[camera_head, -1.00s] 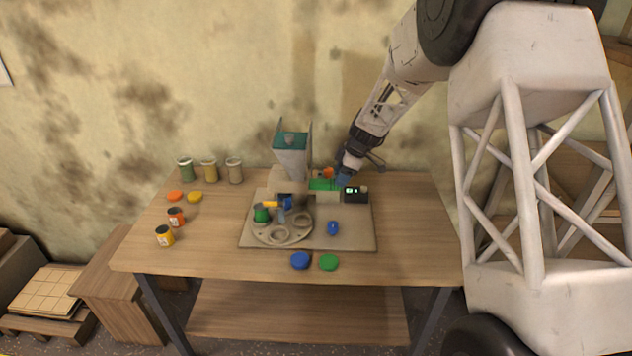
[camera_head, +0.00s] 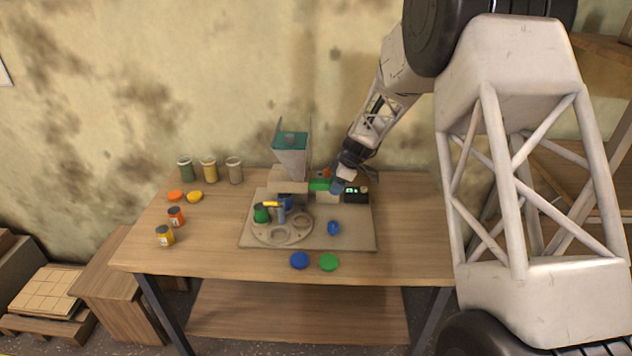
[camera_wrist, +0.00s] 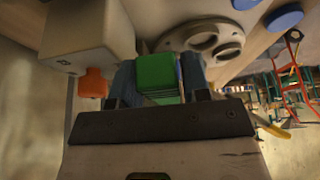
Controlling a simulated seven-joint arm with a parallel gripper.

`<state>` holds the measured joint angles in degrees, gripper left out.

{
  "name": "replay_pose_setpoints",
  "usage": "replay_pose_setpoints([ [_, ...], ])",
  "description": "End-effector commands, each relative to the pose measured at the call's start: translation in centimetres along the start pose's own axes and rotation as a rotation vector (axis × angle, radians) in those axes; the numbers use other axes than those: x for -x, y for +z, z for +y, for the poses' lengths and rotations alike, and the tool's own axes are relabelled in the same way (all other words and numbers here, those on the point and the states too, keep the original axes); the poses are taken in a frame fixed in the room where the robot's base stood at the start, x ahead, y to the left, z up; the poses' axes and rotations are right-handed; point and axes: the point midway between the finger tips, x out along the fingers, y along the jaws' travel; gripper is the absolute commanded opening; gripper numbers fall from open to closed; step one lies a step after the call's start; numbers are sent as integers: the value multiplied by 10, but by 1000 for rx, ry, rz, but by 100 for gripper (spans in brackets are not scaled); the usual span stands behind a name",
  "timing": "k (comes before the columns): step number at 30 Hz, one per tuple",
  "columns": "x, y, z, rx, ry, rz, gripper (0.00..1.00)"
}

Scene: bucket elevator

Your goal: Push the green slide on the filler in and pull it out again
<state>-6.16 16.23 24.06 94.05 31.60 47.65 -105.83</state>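The filler (camera_head: 291,160), a pale hopper with teal inside its top, stands at the back of the grey-beige base board. The green slide (camera_head: 318,184) sticks out to the right of the filler's lower part. My gripper (camera_head: 337,188) is at the slide's right end and hides part of it. In the wrist view the green slide (camera_wrist: 157,76) sits between the two blue fingers of my gripper (camera_wrist: 160,82), one against each side with no clear gap. How far the slide is inside the filler is hard to tell.
A dark box with a lit display (camera_head: 355,193) stands just right of my gripper. A turntable (camera_head: 280,234) with a green cup (camera_head: 261,214) is in front of the filler. A blue object (camera_head: 333,228) lies on the board (camera_head: 355,235). An orange part (camera_wrist: 93,82) shows near the left finger.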

Motion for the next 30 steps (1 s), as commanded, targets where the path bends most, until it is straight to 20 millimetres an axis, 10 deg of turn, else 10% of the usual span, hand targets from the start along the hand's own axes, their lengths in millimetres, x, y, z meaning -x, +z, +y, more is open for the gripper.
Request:
replay_pose_setpoints([
  [4, 0, 0, 0, 0, 0, 0, 20],
  [30, -9, -20, 0, 1, 0, 0, 20],
])
